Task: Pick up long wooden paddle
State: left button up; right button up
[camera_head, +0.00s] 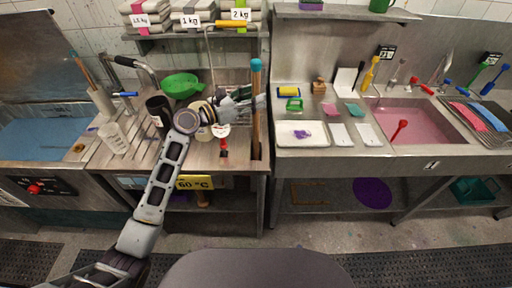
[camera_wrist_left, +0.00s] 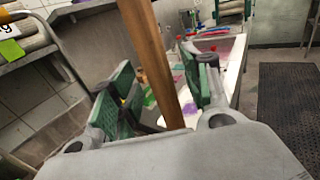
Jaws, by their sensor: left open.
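The long wooden paddle (camera_head: 256,112) stands nearly upright at the right end of the left counter in the head view, with a blue tip at its top. In the left wrist view its brown shaft (camera_wrist_left: 157,62) runs between the two green-padded fingers. My left gripper (camera_head: 252,102) reaches in from the left at the height of the paddle's upper shaft. It is open, with one finger on each side of the shaft in the left wrist view (camera_wrist_left: 166,98). I cannot tell whether either finger touches the wood. My right gripper is not in view.
A green bowl (camera_head: 181,86), a black cup (camera_head: 159,110) and a clear measuring jug (camera_head: 113,138) stand on the left counter. A shelf with folded cloth stacks (camera_head: 192,16) hangs above. The right counter holds a white tray (camera_head: 301,142) and a pink-filled sink (camera_head: 420,124).

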pick_arm(q)
jog(key=shift+w+d, duration=0.35)
jog(key=shift+d, duration=0.2)
grip_shut()
jog(key=shift+r, duration=0.15)
dwell(0.3)
notch_tip(320, 180, up, 28)
dwell(0.9)
jog(key=shift+p, duration=0.35)
